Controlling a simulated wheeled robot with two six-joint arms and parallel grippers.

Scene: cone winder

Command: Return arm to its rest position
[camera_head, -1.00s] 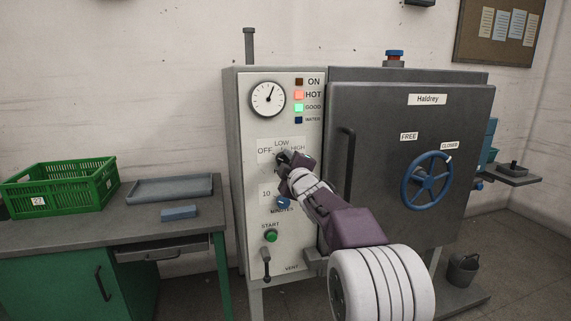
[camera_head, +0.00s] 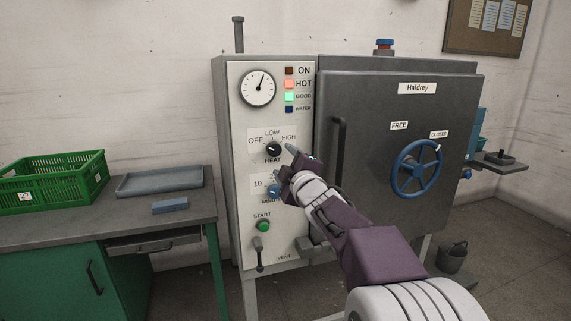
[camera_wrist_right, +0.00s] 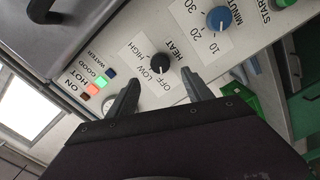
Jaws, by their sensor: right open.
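My right gripper (camera_head: 287,166) is open and empty in front of the control panel (camera_head: 246,205), in the head view just right of the black heat knob (camera_head: 273,149) and above the blue minutes knob (camera_head: 274,191). In the right wrist view the two fingers (camera_wrist_right: 160,95) are spread apart, and the heat knob (camera_wrist_right: 160,63) shows beyond them, apart from both. The heat knob's label reads OFF, LOW, HIGH; its exact setting is hard to read. My left gripper is not in view.
The grey machine door (camera_head: 365,220) with a blue handwheel (camera_head: 416,168) and a long handle (camera_head: 338,160) stands right of the panel. A bench at left holds a green crate (camera_head: 95,190), a grey tray (camera_head: 160,186) and a blue block (camera_head: 170,207). A bucket (camera_head: 452,257) stands on the floor.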

